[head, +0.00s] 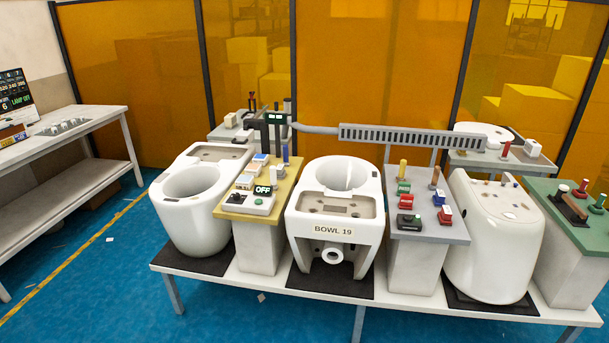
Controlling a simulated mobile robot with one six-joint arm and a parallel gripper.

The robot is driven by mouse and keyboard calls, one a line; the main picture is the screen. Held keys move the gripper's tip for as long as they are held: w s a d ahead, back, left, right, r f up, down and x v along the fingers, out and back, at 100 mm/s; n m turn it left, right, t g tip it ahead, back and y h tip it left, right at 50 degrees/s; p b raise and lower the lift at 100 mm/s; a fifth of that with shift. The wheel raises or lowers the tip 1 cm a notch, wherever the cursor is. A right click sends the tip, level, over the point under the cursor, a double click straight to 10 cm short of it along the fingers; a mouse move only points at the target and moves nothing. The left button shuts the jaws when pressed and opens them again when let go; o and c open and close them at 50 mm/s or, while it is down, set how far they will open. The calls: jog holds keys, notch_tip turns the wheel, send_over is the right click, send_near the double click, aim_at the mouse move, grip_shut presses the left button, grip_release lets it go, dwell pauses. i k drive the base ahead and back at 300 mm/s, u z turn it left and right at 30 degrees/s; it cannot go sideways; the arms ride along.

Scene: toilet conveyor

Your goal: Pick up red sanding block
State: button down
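Two red blocks stand on the grey-topped pedestal right of the middle bowl. One red block (406,201) lies at its left side, between a green block (403,187) and a dark block (408,222). The other red-and-white block (445,215) is near the right edge, below a purple-blue piece (438,198). Which of them is the sanding block is too small to tell. My gripper is not in view.
White toilet bowls (336,205) (190,215) (492,240) stand on the long white bench (415,303). A yellow-topped pedestal (262,215) and a green-topped one (575,230) hold tools. A slotted grey bar (410,137) spans behind.

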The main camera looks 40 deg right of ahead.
aim_at(444, 216)
jog(key=u, duration=1.25)
jog(key=k, duration=0.1)
jog(key=z, duration=2.9)
jog(key=k, duration=0.55)
jog(key=z, duration=0.45)
jog(key=i, duration=0.5)
jog(key=z, duration=0.05)
